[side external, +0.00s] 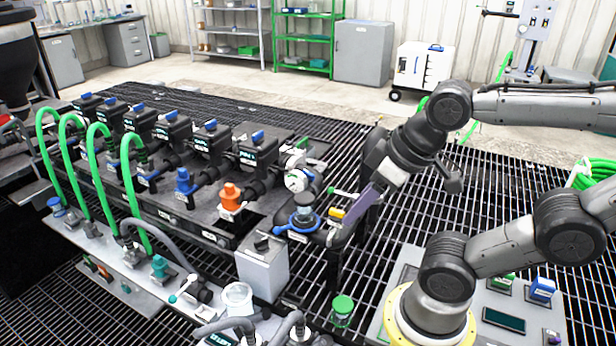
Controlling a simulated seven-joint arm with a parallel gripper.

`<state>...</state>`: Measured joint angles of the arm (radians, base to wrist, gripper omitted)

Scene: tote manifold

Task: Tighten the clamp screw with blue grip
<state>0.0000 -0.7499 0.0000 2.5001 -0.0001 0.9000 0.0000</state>
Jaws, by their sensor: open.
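A blue ring clamp (304,226) sits around the black pipe fitting below a small clear sight glass (305,201). A small blue grip (281,229) sticks out on its left side, and I take this to be the clamp screw's grip. The gap between the fingers is hard to see from this side. The fingertips look apart from the blue grip.
A yellow-tipped part (337,213) and a green lever (341,194) sit close by my fingers. A pressure gauge (296,181) and an orange fitting (231,194) stand behind left. A grey box (262,268) stands front left, and a green-capped jar (342,307) below.

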